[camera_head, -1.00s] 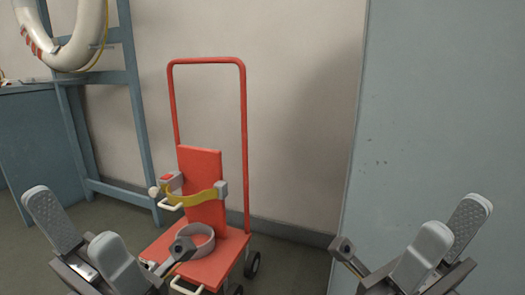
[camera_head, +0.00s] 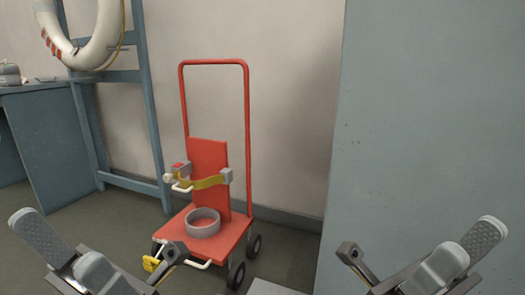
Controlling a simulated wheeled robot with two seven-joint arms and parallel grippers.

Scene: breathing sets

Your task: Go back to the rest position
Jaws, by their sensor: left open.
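My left gripper (camera_head: 68,256) is at the lower left of the head view, its two grey fingers apart with nothing between them. My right gripper (camera_head: 466,251) is at the lower right. Its fingers also stand apart and appear empty. Both grippers are held in the air, pointing up in the picture, and their lower parts run out of the frame. The red trolley (camera_head: 222,243) stands on the floor between them, beyond both. A grey ring (camera_head: 203,222) is on its base, and a yellow strap (camera_head: 207,183) is at its backboard.
A blue frame (camera_head: 151,100) with a white hose (camera_head: 97,48) stands at the back left, beside a blue-grey table (camera_head: 45,135). A large grey-blue panel (camera_head: 430,120) fills the right. A pale flat surface (camera_head: 272,288) shows at the bottom. Floor is clear left of the trolley.

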